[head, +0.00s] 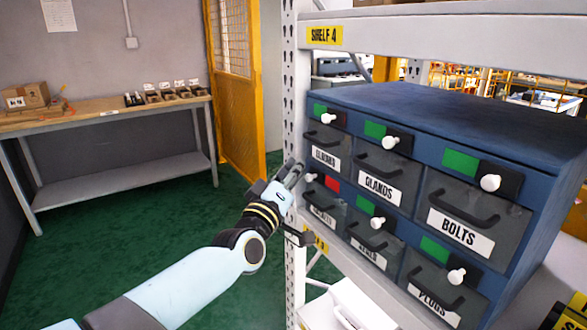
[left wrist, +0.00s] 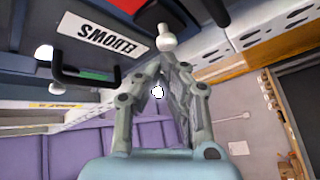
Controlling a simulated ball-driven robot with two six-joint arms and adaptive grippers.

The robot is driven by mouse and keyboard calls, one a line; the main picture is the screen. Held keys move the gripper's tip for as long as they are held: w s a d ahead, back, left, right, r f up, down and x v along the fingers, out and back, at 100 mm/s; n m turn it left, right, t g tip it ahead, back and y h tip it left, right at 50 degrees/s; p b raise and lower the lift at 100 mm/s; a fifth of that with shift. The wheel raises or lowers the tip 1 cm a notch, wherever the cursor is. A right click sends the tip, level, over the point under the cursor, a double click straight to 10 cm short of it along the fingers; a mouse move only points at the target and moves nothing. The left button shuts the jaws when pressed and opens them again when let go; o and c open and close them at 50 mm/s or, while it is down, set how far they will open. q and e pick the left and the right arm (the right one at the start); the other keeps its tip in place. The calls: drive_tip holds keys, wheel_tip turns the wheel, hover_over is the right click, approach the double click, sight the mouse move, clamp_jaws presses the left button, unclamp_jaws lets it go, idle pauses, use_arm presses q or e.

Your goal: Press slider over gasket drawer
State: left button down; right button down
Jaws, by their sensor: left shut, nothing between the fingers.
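The blue cabinet (head: 440,105) has dark drawers. The gasket drawer (head: 326,208) is at the lower left, its label partly readable. Its slider has a white knob (head: 311,178) at the left and a red patch (head: 332,183) showing to the right. My left gripper (head: 292,172) is shut and empty, just left of that knob; contact cannot be told. In the left wrist view, seen upside down, a white knob (left wrist: 166,40) is just beyond my left fingertips (left wrist: 172,62), beside the ELBOWS label (left wrist: 103,33). My right gripper is not in view.
Other drawers such as GLANDS (head: 385,180) and BOLTS (head: 465,215) have white knobs and green patches. A white perforated shelf post (head: 291,90) stands close left of the cabinet. A workbench (head: 110,107) is at the back left, with open green floor before it.

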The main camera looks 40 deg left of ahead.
sight(310, 180)
use_arm(q)
drive_tip(key=d, duration=0.1)
drive_tip(key=s+d, duration=0.1)
drive_tip(key=d, duration=0.1)
drive_tip(key=s+d, duration=0.1)
drive_tip(key=d, duration=0.1)
drive_tip(key=shift+p, duration=0.4)
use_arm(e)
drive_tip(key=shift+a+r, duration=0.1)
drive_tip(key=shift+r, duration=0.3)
